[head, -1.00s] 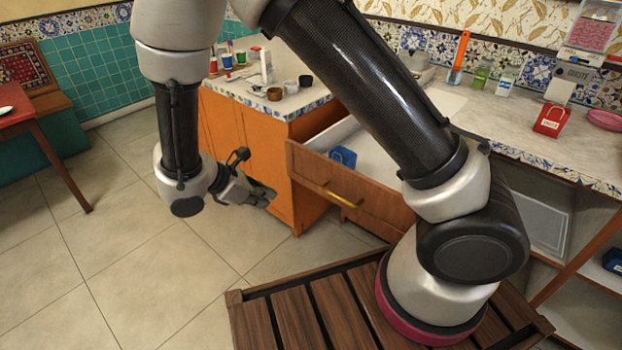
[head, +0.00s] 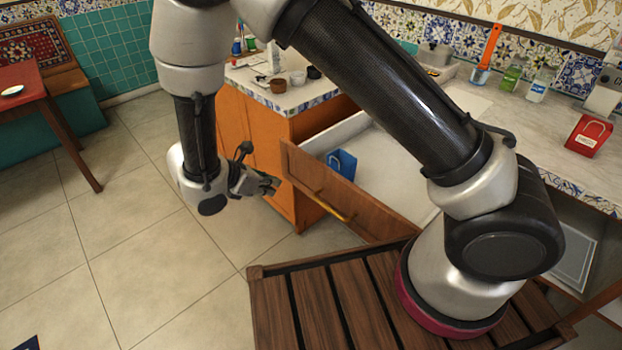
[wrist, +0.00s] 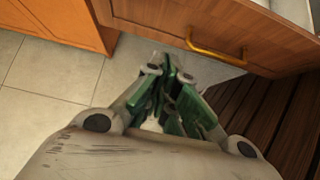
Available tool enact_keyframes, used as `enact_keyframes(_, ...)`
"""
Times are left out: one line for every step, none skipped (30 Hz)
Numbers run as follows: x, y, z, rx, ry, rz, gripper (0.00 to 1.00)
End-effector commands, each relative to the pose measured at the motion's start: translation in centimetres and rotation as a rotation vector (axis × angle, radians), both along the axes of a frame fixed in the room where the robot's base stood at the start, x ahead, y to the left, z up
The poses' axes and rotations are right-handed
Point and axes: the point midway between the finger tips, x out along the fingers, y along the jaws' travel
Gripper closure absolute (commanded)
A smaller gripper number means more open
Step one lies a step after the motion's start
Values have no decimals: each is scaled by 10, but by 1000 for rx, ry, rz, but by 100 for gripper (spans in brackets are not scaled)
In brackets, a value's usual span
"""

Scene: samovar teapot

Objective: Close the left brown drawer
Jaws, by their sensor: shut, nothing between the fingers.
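The brown drawer (head: 345,200) stands pulled out from under the white counter. Its brass handle (head: 328,205) is on its front, and a blue item (head: 342,163) lies inside. My gripper (head: 274,187) is in front of the drawer front's left end in the head view and seems apart from it. In the wrist view the gripper (wrist: 168,82) is shut and empty, with the drawer front (wrist: 240,30) and handle (wrist: 214,50) ahead and to the right.
An orange cabinet (head: 252,140) stands left of the drawer, with cups on its top. My slatted base is close to the drawer's near right side. A red table (head: 20,85) stands far left.

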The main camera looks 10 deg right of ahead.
Motion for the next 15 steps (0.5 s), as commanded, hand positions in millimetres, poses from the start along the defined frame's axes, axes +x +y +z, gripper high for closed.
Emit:
enact_keyframes(0, -1, -1, 0, 0, 0, 100)
enact_keyframes(1, -1, -2, 0, 1, -1, 100)
enact_keyframes(2, -3, -3, -1, 0, -1, 100)
enact_keyframes(3, -5, -5, -2, 1, 0, 100)
enact_keyframes(4, -7, -7, -2, 1, 0, 100)
enact_keyframes(5, -11, -12, -2, 2, -1, 100)
enact_keyframes(7, -14, -15, -3, 3, -2, 100)
enact_keyframes(9, -17, -19, -4, 2, -2, 100)
enact_keyframes(12, -22, -24, -4, 2, -2, 100)
enact_keyframes(14, -26, -29, -3, 3, -4, 100)
enact_keyframes(16, -30, -34, -4, 3, -2, 100)
enact_keyframes(19, -36, -40, -4, 3, -4, 100)
enact_keyframes(22, -40, -44, -4, 3, -4, 100)
enact_keyframes(24, -44, -49, -4, 3, -4, 100)
enact_keyframes(27, -50, -55, -3, 4, -4, 100)
